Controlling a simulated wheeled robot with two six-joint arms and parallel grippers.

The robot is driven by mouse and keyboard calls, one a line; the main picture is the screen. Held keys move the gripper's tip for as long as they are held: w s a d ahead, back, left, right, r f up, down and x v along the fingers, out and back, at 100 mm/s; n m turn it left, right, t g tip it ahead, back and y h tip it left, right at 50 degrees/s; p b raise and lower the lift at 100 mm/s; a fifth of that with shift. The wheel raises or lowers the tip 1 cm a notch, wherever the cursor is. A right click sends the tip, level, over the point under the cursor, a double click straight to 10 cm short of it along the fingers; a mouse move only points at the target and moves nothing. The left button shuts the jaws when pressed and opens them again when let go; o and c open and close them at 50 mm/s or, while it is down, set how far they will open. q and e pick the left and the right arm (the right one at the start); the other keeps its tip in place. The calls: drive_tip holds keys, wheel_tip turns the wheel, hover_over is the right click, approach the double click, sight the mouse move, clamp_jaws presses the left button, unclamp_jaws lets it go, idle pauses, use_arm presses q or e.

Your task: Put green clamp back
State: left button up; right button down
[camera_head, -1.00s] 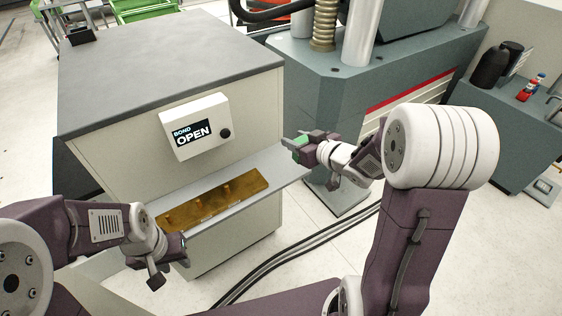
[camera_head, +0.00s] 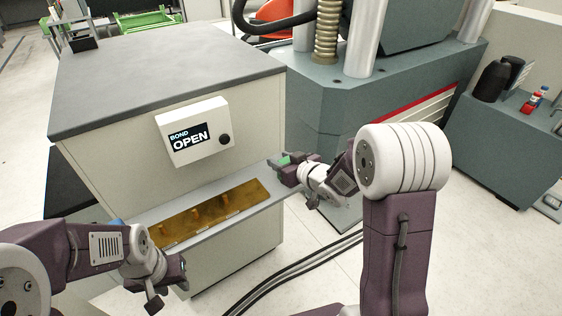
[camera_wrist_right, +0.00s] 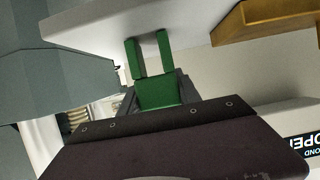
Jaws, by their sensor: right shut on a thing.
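The green clamp (camera_wrist_right: 159,91) is held in my right gripper, its two prongs pointing away from the palm in the right wrist view. In the head view the right gripper (camera_head: 283,169) is shut on the green clamp (camera_head: 285,160) near the right end of the grey shelf. A brass-coloured rack (camera_head: 222,209) with several upright pegs lies on the shelf (camera_head: 268,200), left of the right gripper; its corner (camera_wrist_right: 262,22) shows in the right wrist view. My left gripper (camera_head: 172,282) is at lower left, in front of the shelf; its finger opening is unclear.
A cabinet (camera_head: 120,165) with a dark top stands behind the shelf, carrying a panel (camera_head: 193,131) reading "BOND OPEN". A large grey-green machine (camera_head: 400,110) stands to the right. Black cables (camera_head: 290,268) run across the floor.

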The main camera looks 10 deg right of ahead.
drive_tip(key=c, duration=0.9)
unclamp_jaws()
drive_tip(key=shift+f, duration=0.15)
drive_tip(key=shift+o, duration=0.2)
